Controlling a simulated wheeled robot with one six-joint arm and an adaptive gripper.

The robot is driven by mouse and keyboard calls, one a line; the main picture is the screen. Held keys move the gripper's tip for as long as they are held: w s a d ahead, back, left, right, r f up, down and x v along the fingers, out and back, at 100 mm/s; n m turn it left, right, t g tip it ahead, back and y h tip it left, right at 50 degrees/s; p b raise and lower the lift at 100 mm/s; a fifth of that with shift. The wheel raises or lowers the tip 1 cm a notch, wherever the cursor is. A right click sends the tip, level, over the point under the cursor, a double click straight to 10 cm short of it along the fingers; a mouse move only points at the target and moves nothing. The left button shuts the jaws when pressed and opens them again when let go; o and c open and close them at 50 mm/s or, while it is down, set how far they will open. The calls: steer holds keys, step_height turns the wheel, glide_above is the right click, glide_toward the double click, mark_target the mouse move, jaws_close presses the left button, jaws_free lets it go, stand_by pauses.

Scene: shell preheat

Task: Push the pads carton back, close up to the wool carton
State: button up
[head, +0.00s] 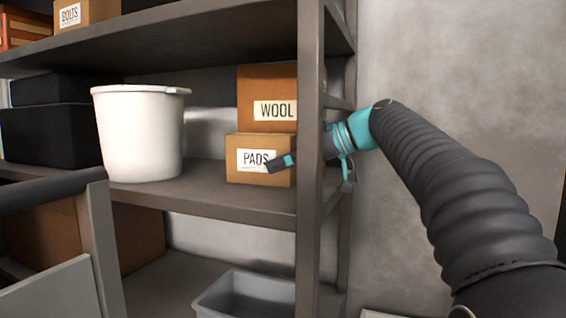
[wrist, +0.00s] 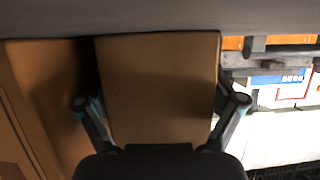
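The pads carton (head: 233,175), a low brown box with a PADS label, stands on the middle shelf. The taller wool carton (head: 270,88) stands behind it. My gripper (head: 279,162) reaches in from the right past the shelf post, one dark finger across the front of the PADS label. In the wrist view, the pads carton (wrist: 160,85) fills the middle between the spread fingers of my gripper (wrist: 160,104), and the wool carton (wrist: 35,95) is at left across a narrow dark gap. One finger lies at that gap, the other at the carton's front side. The fingertips are partly hidden.
The shelf's upright post (head: 311,120) stands close to my wrist. A white bucket (head: 140,135) stands left of the cartons, with free shelf between. Black boxes (head: 50,130) lie further left. A grey bin (head: 245,295) is below.

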stand_by(0.3)
steer(key=v, duration=1.2)
steer(key=shift+d, duration=0.1)
steer(key=shift+f, duration=0.1)
